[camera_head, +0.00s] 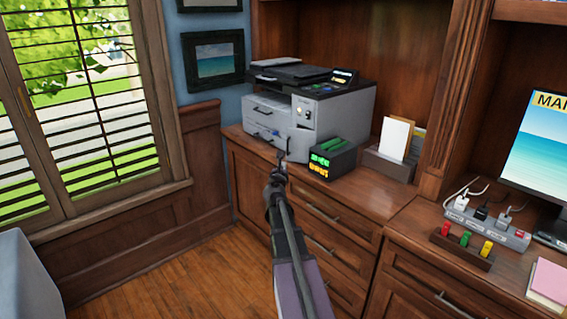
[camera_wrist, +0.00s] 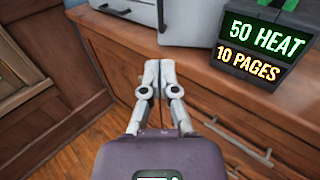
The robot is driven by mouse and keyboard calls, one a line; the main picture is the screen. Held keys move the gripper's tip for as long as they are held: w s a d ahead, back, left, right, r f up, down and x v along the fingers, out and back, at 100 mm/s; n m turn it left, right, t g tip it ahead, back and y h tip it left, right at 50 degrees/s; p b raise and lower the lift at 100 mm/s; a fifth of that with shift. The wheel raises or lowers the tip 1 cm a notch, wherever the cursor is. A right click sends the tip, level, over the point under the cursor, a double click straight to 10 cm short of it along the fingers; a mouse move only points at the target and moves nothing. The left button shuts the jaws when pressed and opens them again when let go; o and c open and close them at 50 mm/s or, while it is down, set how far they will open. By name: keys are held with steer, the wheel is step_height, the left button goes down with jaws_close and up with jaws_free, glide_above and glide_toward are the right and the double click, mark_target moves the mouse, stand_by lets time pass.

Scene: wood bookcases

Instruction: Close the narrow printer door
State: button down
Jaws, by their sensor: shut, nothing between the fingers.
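The grey and white printer (camera_head: 345,115) stands on the wooden cabinet top; its lower front also shows in the wrist view (camera_wrist: 195,22). The narrow printer door (camera_head: 303,115) appears as a light upright panel with a small dark knob, right of the drawers on the printer's front. I cannot tell whether it stands ajar. My gripper (camera_head: 282,158) is shut and empty, in front of and below the printer's front, near the cabinet's front edge. In the wrist view its fingertips (camera_wrist: 160,66) are together, just below the printer's lower front and apart from it.
A dark box (camera_head: 333,160) with lit green and orange text stands close right of the printer front. A paper holder (camera_head: 388,165) is farther right. A power strip (camera_head: 485,222) and coloured blocks (camera_head: 463,242) lie on the right counter. Open floor (camera_head: 170,275) lies left of my arm.

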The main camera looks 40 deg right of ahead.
mark_target(299, 148)
steer(key=x, duration=1.3)
steer(key=shift+w+d, duration=0.15)
steer(key=shift+d, duration=0.1)
